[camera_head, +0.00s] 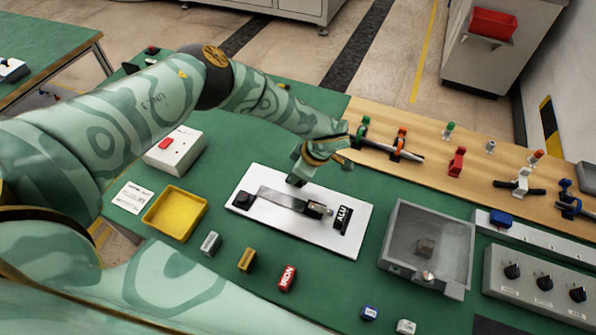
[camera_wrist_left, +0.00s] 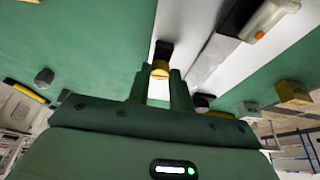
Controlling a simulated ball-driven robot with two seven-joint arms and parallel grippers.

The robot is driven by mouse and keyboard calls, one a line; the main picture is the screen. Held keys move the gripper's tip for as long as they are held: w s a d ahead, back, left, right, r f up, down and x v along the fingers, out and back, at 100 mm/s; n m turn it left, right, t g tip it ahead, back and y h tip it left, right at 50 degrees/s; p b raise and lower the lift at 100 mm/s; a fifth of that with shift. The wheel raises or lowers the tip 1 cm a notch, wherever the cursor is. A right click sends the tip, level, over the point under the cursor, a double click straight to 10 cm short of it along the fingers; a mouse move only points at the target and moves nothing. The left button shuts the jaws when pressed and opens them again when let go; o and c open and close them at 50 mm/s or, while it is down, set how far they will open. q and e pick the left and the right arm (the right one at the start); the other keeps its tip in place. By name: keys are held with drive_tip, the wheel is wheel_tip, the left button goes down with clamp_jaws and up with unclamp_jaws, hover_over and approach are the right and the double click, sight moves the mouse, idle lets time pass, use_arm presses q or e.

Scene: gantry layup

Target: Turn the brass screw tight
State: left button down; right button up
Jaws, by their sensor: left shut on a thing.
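My left gripper (camera_head: 300,176) is over the back edge of a white plate (camera_head: 333,241). In the left wrist view its two fingers (camera_wrist_left: 160,88) are on either side of a small brass piece, the brass screw (camera_wrist_left: 160,70), and shut on it. The screw sits against a black block (camera_wrist_left: 164,50) at the plate's edge. In the head view the hand hides the screw, so I cannot tell how far in it is. A flat steel bar (camera_head: 278,197) lies along the plate, with a clamp-like metal piece (camera_head: 318,210) at its right end. My right gripper is not in view.
A yellow tray (camera_head: 147,222), a red-buttoned box (camera_head: 170,155) and small blocks, one a red IRON block (camera_head: 287,278), surround the plate on the green table. A grey open box (camera_head: 387,237) stands right. Clamps (camera_head: 400,146) line the wooden strip behind.

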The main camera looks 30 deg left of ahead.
use_arm(q)
drive_tip(key=shift+w, duration=0.1)
drive_tip(key=c, duration=1.3)
unclamp_jaws()
drive_tip(key=shift+o, duration=0.2)
drive_tip(key=p+v, duration=0.2)
drive_tip(key=v, duration=1.4)
drive_tip(key=shift+r, duration=0.2)
drive_tip(key=shift+f, duration=0.1)
